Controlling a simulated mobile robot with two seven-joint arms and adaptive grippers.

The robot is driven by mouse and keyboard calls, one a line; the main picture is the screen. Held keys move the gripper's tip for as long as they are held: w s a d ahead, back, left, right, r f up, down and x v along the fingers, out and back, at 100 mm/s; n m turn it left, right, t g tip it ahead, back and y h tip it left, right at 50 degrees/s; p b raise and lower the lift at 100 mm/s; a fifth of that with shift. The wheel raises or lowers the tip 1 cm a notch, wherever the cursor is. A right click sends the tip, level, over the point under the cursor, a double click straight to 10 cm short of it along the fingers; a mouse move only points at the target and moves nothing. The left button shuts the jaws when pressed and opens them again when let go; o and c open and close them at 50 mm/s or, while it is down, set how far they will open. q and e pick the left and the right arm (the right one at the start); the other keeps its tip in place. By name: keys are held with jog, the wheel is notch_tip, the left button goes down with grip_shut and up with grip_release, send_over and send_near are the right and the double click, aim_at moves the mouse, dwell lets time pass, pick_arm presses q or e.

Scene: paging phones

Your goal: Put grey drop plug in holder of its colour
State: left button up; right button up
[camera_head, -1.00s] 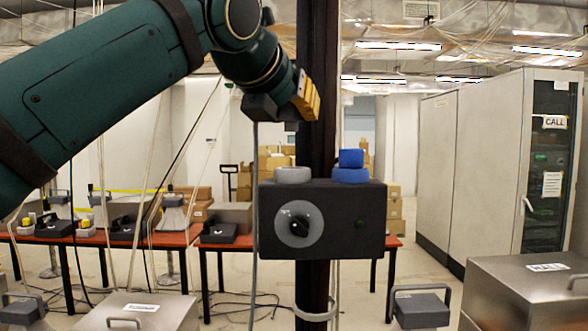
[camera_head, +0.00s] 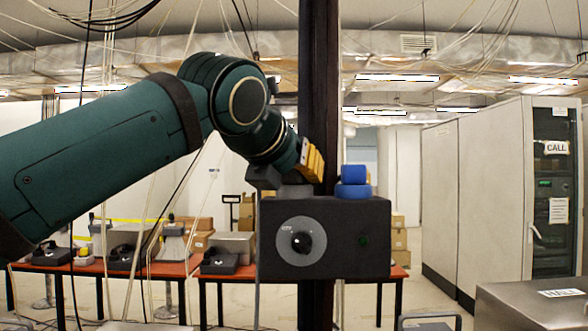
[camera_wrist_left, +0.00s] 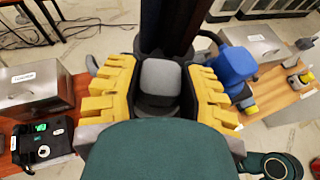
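A dark box (camera_head: 325,237) is fixed to the black column. On its top stand a grey ring-shaped holder (camera_head: 291,191) at the left and a blue holder (camera_head: 353,191) at the right, with a blue plug (camera_head: 354,173) in the blue one. My left gripper (camera_head: 290,177) is low over the grey holder and covers part of it. Whether the plug touches the grey holder is hidden. The blue plug (camera_wrist_left: 234,65) is close beside the right finger. My right gripper is out of view.
The black column (camera_head: 319,90) stands right behind the gripper. Red tables (camera_head: 185,268) with dark phones stand behind at the left. Tall grey cabinets (camera_head: 470,200) and a metal box labelled HALL (camera_head: 535,305) are at the right. Thin cables hang at the left.

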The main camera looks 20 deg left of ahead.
pick_arm(q)
jog(key=shift+o, duration=1)
jog(key=shift+r, duration=0.1)
jog(key=shift+r, duration=0.15)
jog(key=shift+s+r, duration=0.2)
jog(key=shift+s, duration=0.1)
jog(key=p+v, duration=0.1)
jog(key=v, duration=1)
jog(key=shift+s, duration=0.15)
